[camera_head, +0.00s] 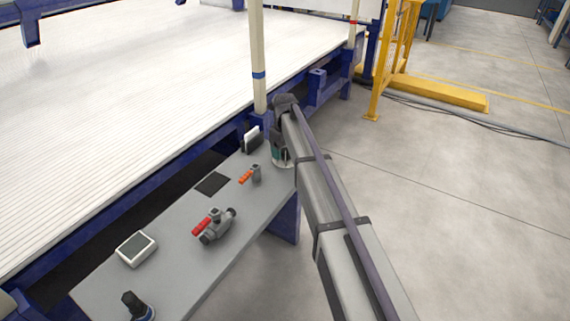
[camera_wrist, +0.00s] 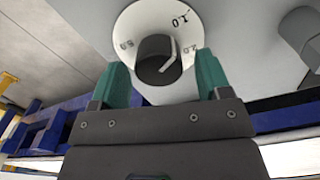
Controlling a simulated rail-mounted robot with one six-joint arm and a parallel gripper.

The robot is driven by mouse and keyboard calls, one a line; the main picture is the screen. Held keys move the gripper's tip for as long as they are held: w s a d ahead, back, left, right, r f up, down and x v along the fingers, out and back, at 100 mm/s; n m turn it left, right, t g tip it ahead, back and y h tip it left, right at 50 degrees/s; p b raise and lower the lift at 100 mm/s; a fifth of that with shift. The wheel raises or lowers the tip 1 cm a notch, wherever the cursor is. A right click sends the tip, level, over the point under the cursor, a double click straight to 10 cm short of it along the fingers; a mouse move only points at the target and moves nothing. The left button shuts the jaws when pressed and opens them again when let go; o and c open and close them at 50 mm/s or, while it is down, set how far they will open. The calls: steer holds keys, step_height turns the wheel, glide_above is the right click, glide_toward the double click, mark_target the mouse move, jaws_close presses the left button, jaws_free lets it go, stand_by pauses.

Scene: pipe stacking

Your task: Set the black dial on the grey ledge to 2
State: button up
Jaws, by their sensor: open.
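The black dial (camera_wrist: 156,57) sits on a round white plate (camera_wrist: 150,17) with dark marks around its rim. A white pointer line on the dial slants towards the mark at the right of the plate. In the head view my gripper (camera_head: 280,156) points down at the far right end of the grey ledge (camera_head: 180,270), and mostly hides the dial there.
On the ledge are an orange-handled valve (camera_head: 254,173), a red-handled valve (camera_head: 214,226), a dark square pad (camera_head: 212,184), a black holder (camera_head: 252,139), a screen box (camera_head: 136,249) and a black knob (camera_head: 136,303). A pale post (camera_head: 258,60) stands close behind my gripper.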

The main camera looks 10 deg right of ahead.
steer(key=shift+f, duration=0.55)
steer(key=shift+r, duration=0.15)
steer(key=shift+c, duration=0.2)
steer(key=c, duration=0.9)
steer(key=shift+m, duration=0.3)
steer(key=m, duration=0.5)
steer(key=shift+d+m, duration=0.15)
steer(key=shift+m, duration=0.25)
steer(key=m, duration=0.5)
steer(key=shift+d, duration=0.1)
steer(key=shift+m, duration=0.3)
